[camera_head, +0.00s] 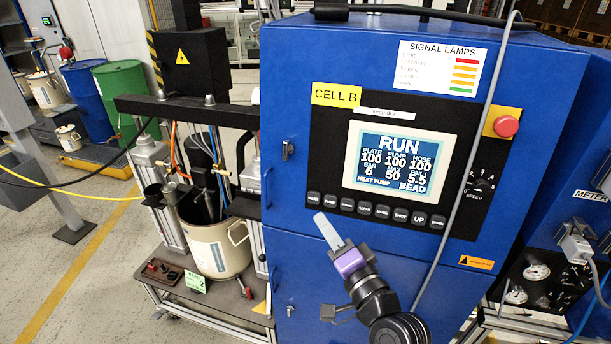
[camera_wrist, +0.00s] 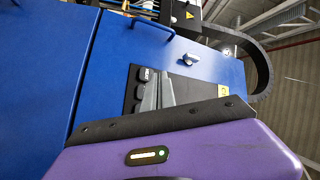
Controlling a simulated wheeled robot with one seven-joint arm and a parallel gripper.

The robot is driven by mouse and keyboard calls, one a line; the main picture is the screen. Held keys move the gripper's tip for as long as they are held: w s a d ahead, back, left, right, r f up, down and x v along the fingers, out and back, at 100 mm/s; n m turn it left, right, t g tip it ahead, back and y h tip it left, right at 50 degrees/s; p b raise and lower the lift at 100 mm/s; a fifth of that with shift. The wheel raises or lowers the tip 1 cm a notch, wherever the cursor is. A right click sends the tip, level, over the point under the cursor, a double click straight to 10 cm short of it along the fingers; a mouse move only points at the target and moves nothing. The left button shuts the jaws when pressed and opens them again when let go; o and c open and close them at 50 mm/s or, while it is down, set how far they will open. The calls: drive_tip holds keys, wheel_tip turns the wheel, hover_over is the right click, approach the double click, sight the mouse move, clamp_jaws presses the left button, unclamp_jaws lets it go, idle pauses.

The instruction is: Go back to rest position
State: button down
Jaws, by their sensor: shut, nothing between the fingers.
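My gripper (camera_head: 328,230) is in front of the blue control cabinet (camera_head: 325,60), just below the left end of the button row (camera_head: 375,210). In the head view its grey fingers are together and point up and to the left. In the wrist view the gripper fingers (camera_wrist: 155,95) are shut with nothing between them, close to the dark buttons (camera_wrist: 147,75). I cannot tell whether the fingertips touch the panel. The screen (camera_head: 397,162) reads RUN, with several 100 values, HEAT PUMP and BEAD.
A drum pump stand with a beige drum (camera_head: 218,248) stands left of the cabinet. A red stop button (camera_head: 506,126) and a speed knob (camera_head: 482,184) are on the panel's right. A grey cable (camera_head: 462,165) hangs down the cabinet front. The floor (camera_head: 80,290) at the left is mostly clear.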

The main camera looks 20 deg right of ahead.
drive_tip(key=s+f+n+g+b, duration=0.1)
drive_tip(key=s+f+n, duration=0.2)
drive_tip(key=s, duration=1)
drive_tip(key=s+f+n+g+h+b, duration=0.1)
drive_tip(key=s+f+n, duration=0.2)
drive_tip(key=s, duration=1.1)
drive_tip(key=s+f+n+g+h+b, duration=0.1)
drive_tip(key=s+n, duration=0.4)
drive_tip(key=s, duration=0.9)
wheel_tip(320, 180, down, 2)
drive_tip(key=shift+s+d+f+n+g, duration=0.1)
drive_tip(key=shift+s+d+n+g, duration=0.15)
drive_tip(key=shift+g, duration=0.35)
